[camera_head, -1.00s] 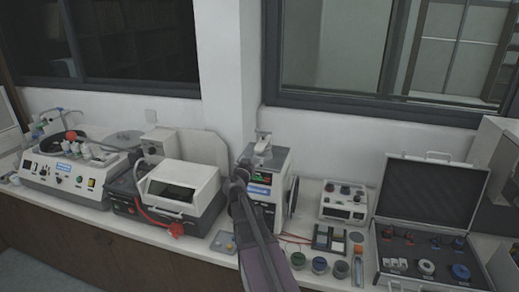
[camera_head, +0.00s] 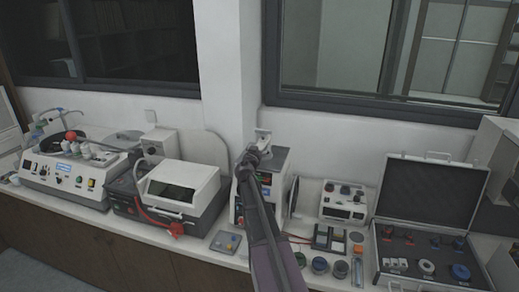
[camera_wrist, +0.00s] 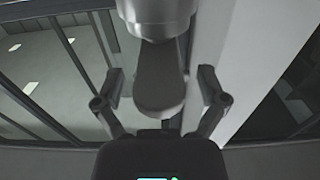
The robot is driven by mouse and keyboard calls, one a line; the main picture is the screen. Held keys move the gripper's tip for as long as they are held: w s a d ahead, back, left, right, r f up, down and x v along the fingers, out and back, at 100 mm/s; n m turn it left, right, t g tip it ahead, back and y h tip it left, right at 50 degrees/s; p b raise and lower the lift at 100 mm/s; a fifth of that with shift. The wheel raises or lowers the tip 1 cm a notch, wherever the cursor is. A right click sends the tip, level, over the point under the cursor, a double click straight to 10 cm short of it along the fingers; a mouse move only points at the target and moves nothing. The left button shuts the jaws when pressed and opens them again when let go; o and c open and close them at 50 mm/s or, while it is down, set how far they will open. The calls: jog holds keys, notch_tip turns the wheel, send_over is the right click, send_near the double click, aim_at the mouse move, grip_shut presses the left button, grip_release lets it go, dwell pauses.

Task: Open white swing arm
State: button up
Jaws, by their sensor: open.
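The mounting press (camera_head: 279,163) stands on the bench in the middle of the head view, with its white swing arm (camera_head: 263,135) on top. My gripper (camera_head: 256,147) is at the top of the press, just in front of the swing arm, and hides part of it. In the wrist view my gripper (camera_wrist: 160,74) is open, with one finger on each side of the grey-looking swing arm (camera_wrist: 160,88). A round metallic cylinder (camera_wrist: 155,15) sits above the arm there. I see no clear finger contact. My arm covers much of the press's front.
A white-lidded cutting machine (camera_head: 180,185) stands left of the press, with a polisher (camera_head: 70,175) farther left. A small white device (camera_head: 343,205), several jars and an open case (camera_head: 430,195) are on the right. The wall and window frame are close behind.

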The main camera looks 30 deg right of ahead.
grip_shut()
jog(key=shift+a, duration=0.1)
